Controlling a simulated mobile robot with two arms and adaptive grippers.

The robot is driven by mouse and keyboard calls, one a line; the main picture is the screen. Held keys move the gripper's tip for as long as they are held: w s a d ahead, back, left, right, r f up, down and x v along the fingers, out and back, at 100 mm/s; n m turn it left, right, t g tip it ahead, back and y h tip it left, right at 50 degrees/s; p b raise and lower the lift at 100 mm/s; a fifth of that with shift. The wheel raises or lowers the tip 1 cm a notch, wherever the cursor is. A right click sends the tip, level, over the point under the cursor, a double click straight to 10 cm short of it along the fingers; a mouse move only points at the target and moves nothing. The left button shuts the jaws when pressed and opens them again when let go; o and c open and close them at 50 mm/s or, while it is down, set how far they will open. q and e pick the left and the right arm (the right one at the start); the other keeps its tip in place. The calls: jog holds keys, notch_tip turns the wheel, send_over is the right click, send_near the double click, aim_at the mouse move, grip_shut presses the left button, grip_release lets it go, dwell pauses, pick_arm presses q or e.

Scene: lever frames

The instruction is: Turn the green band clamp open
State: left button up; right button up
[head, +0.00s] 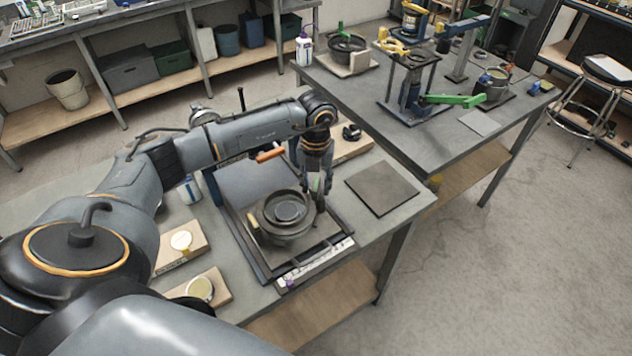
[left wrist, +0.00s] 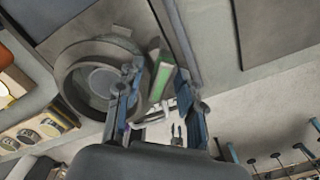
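In the left wrist view the pot (left wrist: 88,80) is at the upper left. My left gripper (head: 318,185) points down at the pot's right rim. In the left wrist view its two blue-grey fingers (left wrist: 156,86) are apart, with the green lever showing between them; I cannot tell whether either finger touches it. The band itself is mostly hidden. My right gripper is not in view.
The pot sits within a dark frame (head: 263,266) on the bench. A flat dark plate (head: 382,188) lies to the right. Orange-handled hardware (head: 269,155) is close behind the pot. A second bench holds another green lever (head: 455,100) and a yellow-handled clamp (head: 393,46).

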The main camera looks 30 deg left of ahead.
pick_arm(q)
grip_shut()
jog(key=shift+n, duration=0.3)
jog(key=n+b, duration=0.1)
jog(key=n, duration=0.2)
jog(key=shift+d, duration=0.1)
jog(key=n, duration=0.4)
jog(key=shift+w+b, duration=0.1)
jog(key=shift+b, duration=0.2)
jog(key=shift+n, duration=0.4)
